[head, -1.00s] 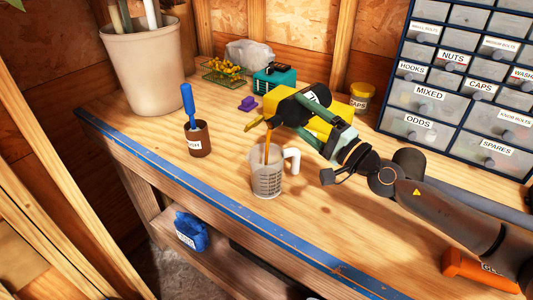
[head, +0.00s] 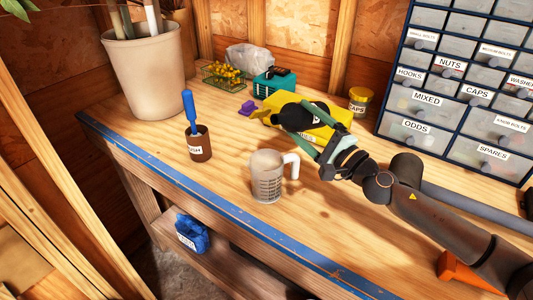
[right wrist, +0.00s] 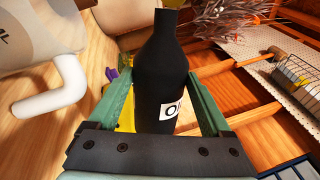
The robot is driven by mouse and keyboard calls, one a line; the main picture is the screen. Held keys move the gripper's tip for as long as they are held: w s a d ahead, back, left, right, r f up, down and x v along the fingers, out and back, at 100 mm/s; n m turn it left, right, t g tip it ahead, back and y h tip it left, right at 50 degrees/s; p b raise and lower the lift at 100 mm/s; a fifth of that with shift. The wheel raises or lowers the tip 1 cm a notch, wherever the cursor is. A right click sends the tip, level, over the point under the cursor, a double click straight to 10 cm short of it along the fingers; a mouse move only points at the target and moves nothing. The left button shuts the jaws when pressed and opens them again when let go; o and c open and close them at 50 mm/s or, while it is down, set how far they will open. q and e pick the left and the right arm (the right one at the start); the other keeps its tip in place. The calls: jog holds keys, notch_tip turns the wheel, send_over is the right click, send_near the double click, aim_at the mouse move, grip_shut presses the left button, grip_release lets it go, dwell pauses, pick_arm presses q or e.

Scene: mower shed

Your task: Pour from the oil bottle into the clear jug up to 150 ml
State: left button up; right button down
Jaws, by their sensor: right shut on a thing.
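The black oil bottle (head: 296,116) is in my right gripper (head: 312,128), whose green fingers are shut around it. In the right wrist view the bottle (right wrist: 163,75) sits between the fingers, with part of its white label showing. The bottle is above the bench, behind and to the right of the jug, and no stream runs from it. The clear jug (head: 267,180) stands upright on the bench with its white handle to the right and dark graduation marks on its side. Its liquid level is too small to read. My left gripper is out of view.
A brown cup (head: 200,148) with a blue-handled brush stands left of the jug. A yellow object (head: 330,133) lies behind the bottle, near a yellow-lidded caps jar (head: 358,102). A drawer cabinet (head: 462,85) stands at right.

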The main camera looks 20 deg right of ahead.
aim_at(307, 113)
jog(key=shift+a+p, duration=0.1)
jog(key=shift+p, duration=0.2)
jog(key=m+p, duration=0.1)
jog(key=m+h+p, duration=0.1)
jog(key=m, duration=0.1)
jog(key=a+m+p, duration=0.1)
jog(key=m, duration=0.1)
jog(key=shift+s+r, duration=0.1)
jog(key=shift+s, duration=0.2)
jog(key=shift+f+m, duration=0.2)
jog(key=shift+m, duration=0.3)
jog(key=shift+s+a+f+m+h, duration=0.2)
jog(key=shift+f+m+h, duration=0.4)
jog(key=shift+m, duration=0.3)
jog(key=m, duration=0.1)
jog(key=d+m, duration=0.1)
jog(key=r+m, duration=0.1)
jog(key=m, duration=0.1)
jog(key=shift+w+d, duration=0.2)
jog(key=shift+w, duration=0.15)
jog(key=r+m, duration=0.1)
jog(key=r, duration=0.2)
jog(key=shift+w+d+m+g+h, duration=0.1)
jog(key=shift+d+m+g+h, duration=0.1)
jog(key=shift+m+g+h, duration=0.2)
jog(key=shift+w+d+r+m, duration=0.1)
jog(key=shift+r+m, duration=0.65)
jog(key=shift+m, duration=0.25)
jog(key=shift+r, duration=2.95)
